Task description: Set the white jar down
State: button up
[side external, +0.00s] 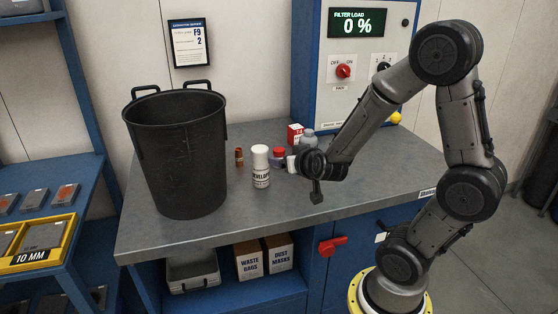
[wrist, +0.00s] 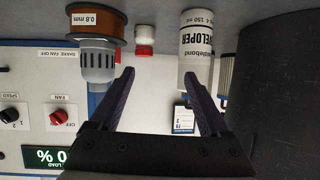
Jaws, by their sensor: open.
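The white jar, a white cylinder with dark lettering and a white cap (side external: 261,168), stands upright on the grey bench, right of the black bin. In the wrist view the jar (wrist: 197,45) is at the upper right, labelled "DEVELOPER". My gripper (wrist: 159,75) is open, with nothing between its fingers. Its right finger overlaps the jar's edge in the wrist view; whether they touch I cannot tell. In the side view my gripper is low over the bench to the right of the jar, its fingers mostly hidden by my wrist.
The black bin (side external: 176,150) stands left of the jar, with a small brown item (side external: 239,157) between them. A red-topped item (side external: 278,153), a red-and-white box (side external: 295,132) and a grey bottle (side external: 308,138) crowd the back. The bench front (side external: 225,228) is clear.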

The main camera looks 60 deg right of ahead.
aim_at(281, 152)
jog(key=shift+s+d+f+m+g+h, duration=0.15)
jog(key=shift+d+f+h, duration=0.1)
jog(key=shift+d, duration=0.4)
jog(key=shift+s+d+f+m+g+h, duration=0.15)
jog(key=shift+d+h, duration=0.1)
jog(key=shift+d, duration=0.35)
jog(key=x, duration=1.3)
jog(key=shift+w+d+r, duration=0.15)
jog(key=shift+w+r, duration=0.05)
jog(key=shift+r, duration=0.05)
grip_shut()
